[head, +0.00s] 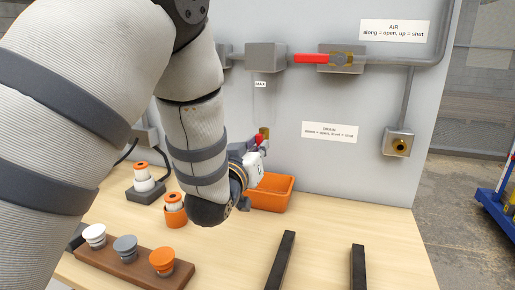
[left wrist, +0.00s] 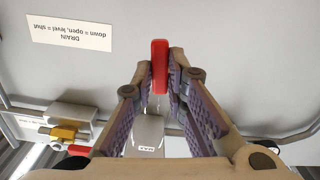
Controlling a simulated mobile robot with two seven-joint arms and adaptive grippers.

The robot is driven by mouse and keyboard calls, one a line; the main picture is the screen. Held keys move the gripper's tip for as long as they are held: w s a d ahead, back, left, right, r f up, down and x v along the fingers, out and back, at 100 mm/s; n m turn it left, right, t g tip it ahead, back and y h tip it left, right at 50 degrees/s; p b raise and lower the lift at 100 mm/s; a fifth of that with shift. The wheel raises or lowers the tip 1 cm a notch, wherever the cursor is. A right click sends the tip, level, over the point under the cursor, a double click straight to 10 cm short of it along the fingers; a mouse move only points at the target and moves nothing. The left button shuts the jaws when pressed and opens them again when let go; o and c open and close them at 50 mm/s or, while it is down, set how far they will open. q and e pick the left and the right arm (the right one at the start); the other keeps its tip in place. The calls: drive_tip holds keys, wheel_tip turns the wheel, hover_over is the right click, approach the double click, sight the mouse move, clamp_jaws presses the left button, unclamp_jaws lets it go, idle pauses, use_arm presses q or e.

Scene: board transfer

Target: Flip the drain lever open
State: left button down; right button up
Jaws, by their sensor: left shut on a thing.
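The red drain lever (left wrist: 160,65) sits between the fingertips of my left gripper (left wrist: 160,75) in the left wrist view, and the gripper is shut on it. In the head view a small red part of the lever (head: 259,139) shows by a brass valve (head: 264,131), above the orange bin. My left gripper (head: 255,155) is there, largely hidden behind my left arm. The lever's exact angle is hard to tell. The drain label (head: 330,131) reads down = open, level = shut. My right gripper is not in view.
The orange bin (head: 271,193) stands below the valve. The air valve's red lever (head: 311,58) lies level along its pipe. An orange-and-white piece (head: 174,209) stands near my wrist. A brown rack (head: 130,262) holds knobs. Two black bars (head: 281,262) (head: 358,268) lie at the front.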

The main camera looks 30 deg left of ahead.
sight(260, 101)
use_arm(q)
drive_tip(key=shift+a+m, duration=0.1)
drive_tip(key=shift+m, duration=1.1)
drive_tip(key=c, duration=1.6)
unclamp_jaws()
drive_tip(key=shift+w, duration=0.1)
wheel_tip(260, 101, up, 10)
drive_tip(key=shift+f, duration=0.1)
